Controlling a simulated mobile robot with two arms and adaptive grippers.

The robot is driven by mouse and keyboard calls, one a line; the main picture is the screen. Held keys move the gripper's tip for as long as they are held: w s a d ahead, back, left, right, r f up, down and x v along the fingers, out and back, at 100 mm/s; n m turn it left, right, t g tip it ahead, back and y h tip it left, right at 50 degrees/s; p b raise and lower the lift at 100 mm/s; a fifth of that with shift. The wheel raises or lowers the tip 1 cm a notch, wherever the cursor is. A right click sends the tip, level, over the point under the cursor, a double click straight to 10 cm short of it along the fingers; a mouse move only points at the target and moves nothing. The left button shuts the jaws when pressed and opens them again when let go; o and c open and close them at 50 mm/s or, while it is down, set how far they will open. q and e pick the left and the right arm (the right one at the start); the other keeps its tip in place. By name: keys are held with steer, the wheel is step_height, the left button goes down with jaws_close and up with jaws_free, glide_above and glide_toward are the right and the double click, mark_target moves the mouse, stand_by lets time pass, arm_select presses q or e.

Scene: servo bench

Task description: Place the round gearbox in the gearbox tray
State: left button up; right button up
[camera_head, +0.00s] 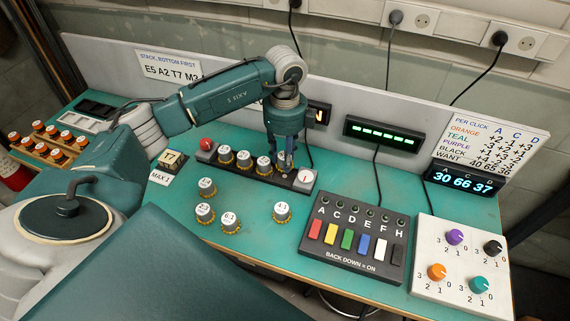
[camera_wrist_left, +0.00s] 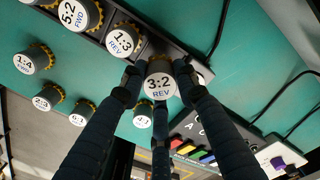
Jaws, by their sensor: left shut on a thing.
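My left gripper (camera_head: 285,163) points down at the right part of the black gearbox tray (camera_head: 252,175). In the left wrist view its fingers (camera_wrist_left: 160,80) are shut on a round gearbox (camera_wrist_left: 159,88) labelled 3:2 REV. That gearbox is in line with the tray's row, beside the 1:3 REV gearbox (camera_wrist_left: 122,40); I cannot tell whether it is seated or just above. In the head view the fingers mostly hide it. Three other gearboxes (camera_head: 243,158) stand in the tray. My right gripper is not in view.
Loose gearboxes stand in front of the tray, including one labelled 4:1 (camera_head: 282,211) and one labelled 6:1 (camera_head: 230,221). A red knob (camera_head: 206,144) and a white dial (camera_head: 305,177) flank the row. A switch box (camera_head: 353,240) and knob panel (camera_head: 460,265) stand at right.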

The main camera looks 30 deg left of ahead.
mark_target(285, 176)
arm_select(q)
step_height(285, 176, down, 5)
steer(key=shift+r+p, duration=0.2)
steer(key=shift+p, duration=0.3)
steer(key=shift+f, duration=0.2)
steer(key=o, duration=0.9)
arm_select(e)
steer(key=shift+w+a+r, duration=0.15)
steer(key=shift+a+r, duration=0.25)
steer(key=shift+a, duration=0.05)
